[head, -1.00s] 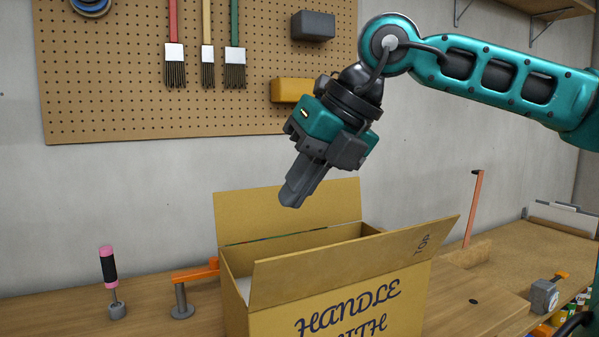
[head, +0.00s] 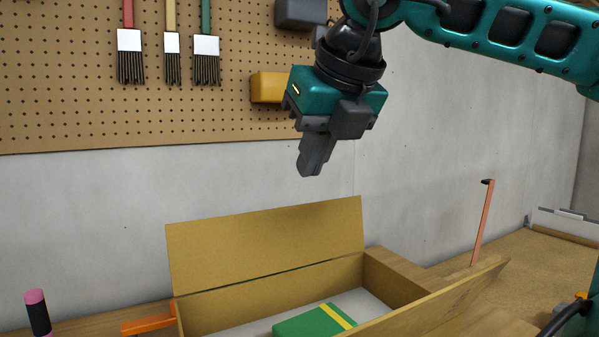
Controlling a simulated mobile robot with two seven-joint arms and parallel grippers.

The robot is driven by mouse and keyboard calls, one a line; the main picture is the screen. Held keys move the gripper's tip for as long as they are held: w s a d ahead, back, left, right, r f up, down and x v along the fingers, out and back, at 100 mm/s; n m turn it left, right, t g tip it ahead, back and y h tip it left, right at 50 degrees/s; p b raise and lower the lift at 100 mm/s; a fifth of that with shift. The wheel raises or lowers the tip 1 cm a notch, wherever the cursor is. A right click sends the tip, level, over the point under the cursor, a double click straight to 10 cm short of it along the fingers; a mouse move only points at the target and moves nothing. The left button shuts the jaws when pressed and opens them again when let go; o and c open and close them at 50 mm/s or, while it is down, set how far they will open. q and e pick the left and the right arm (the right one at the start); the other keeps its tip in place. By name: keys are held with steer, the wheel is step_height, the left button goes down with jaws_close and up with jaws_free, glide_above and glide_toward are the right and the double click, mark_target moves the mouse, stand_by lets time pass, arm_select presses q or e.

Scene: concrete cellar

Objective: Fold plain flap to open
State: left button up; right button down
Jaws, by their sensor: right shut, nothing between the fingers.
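The cardboard box (head: 395,277) stands on the bench, with its top open. Its plain back flap (head: 265,245) stands up along the far edge, with no print on the side I see. The front flap (head: 455,298) leans outward at the near right and is partly cut off by the frame. A green item with a yellow stripe (head: 315,322) lies inside on a pale surface. My right gripper (head: 310,168) is shut and empty, pointing down in the air above the back flap and apart from it. My left gripper is not in view.
A pegboard with brushes (head: 171,57) and a yellow block (head: 268,87) hangs on the wall behind. An orange clamp (head: 148,324) and a pink and black handle (head: 37,312) are left of the box. A thin orange upright bar (head: 482,225) stands at the right.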

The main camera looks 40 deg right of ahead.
glide_toward(278, 216)
step_height(278, 216, down, 4)
steer(key=shift+w+d+f+p, duration=0.2)
steer(key=shift+w+d+p, duration=0.1)
steer(key=shift+w, duration=0.5)
steer(key=shift+w+d+f+p, duration=0.15)
steer(key=shift+w+p, duration=0.15)
steer(key=shift+w, duration=0.45)
steer(key=shift+d, duration=0.1)
